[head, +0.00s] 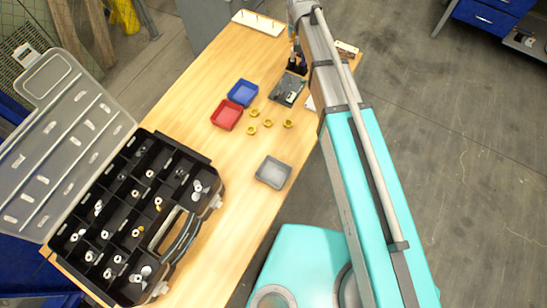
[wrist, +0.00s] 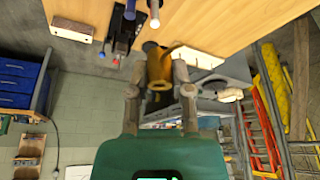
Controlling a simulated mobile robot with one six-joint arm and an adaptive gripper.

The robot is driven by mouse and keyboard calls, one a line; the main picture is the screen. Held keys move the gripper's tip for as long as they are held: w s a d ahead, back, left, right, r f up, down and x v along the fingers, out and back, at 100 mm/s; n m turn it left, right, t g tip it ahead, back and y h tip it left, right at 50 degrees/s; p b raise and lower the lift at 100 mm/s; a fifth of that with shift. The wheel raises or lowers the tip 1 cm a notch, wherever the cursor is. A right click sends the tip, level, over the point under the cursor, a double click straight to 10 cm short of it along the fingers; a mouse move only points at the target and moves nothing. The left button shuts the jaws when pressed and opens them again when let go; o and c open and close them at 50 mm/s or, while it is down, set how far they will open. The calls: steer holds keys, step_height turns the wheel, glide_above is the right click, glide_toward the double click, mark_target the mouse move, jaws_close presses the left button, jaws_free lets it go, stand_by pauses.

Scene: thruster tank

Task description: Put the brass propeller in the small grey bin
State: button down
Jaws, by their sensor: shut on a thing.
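The small grey bin (head: 273,172) stands empty on the wooden table, right of the black case. My gripper is shut on a brass-coloured piece (wrist: 160,66), seen between the two fingertips (wrist: 158,76) in the wrist view. Its full shape is hidden, so I cannot tell whether it is the propeller. In the head view, my gripper is mostly hidden by my arm near the far right table edge, well beyond the bin. Several small brass-coloured pieces (head: 268,122) lie on the table between the bin and the coloured trays.
An open black compartment case (head: 176,150) holds many small parts at left. A red tray (head: 227,114) and a blue tray (head: 242,93) stand mid-table. A dark tool rack (wrist: 118,40) is close to my gripper. The table around the grey bin is clear.

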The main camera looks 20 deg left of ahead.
step_height(320, 180, up, 7)
steer(key=p, duration=0.5)
steer(key=shift+f, duration=0.2)
